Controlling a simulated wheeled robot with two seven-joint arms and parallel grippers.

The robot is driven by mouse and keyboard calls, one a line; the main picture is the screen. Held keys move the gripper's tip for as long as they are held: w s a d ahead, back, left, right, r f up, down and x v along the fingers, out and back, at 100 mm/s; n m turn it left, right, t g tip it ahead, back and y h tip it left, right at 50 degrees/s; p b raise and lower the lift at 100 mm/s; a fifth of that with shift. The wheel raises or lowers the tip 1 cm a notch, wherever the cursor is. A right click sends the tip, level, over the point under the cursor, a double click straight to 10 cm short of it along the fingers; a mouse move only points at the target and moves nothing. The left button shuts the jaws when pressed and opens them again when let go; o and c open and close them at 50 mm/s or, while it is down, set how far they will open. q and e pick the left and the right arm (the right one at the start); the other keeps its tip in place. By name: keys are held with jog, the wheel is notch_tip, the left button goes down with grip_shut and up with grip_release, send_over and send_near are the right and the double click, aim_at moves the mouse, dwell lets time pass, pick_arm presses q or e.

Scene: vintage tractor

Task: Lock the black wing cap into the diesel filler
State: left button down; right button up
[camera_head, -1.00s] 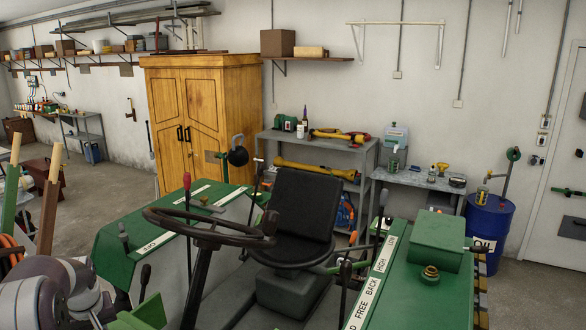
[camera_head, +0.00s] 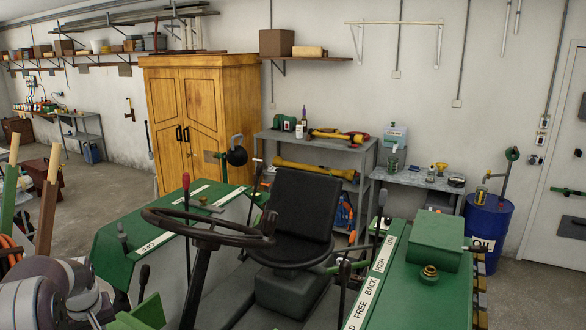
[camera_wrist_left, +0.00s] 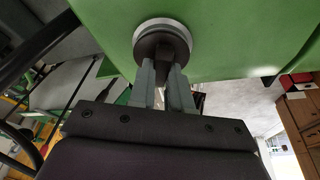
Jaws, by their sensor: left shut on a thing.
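In the left wrist view, the black wing cap (camera_wrist_left: 161,44) sits against a pale metal ring, the filler neck (camera_wrist_left: 187,28), on green bodywork (camera_wrist_left: 240,35). My left gripper (camera_wrist_left: 162,72) is shut on the cap's wing, with one finger on each side. The cap appears lined up with the ring. I cannot tell how deep it sits or whether it is locked. In the head view, part of my left arm shows at the lower left, but the gripper, cap and filler are out of sight. My right gripper is in neither view.
In the head view, the steering wheel (camera_head: 208,226), black seat (camera_head: 301,211) and several levers stand between the green fenders (camera_head: 160,226). A brass cap (camera_head: 429,273) is on the right fender. A wooden cabinet (camera_head: 198,115), shelves and a blue oil drum (camera_head: 488,225) stand behind.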

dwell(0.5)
pick_arm(q)
jog(key=n, duration=0.3)
jog(key=shift+w+d+n+g+y, duration=0.1)
jog(key=shift+w+n+g+y, duration=0.05)
jog(key=shift+n+g+y, duration=0.2)
jog(key=c, duration=1)
grip_release()
jog(key=shift+r, duration=0.1)
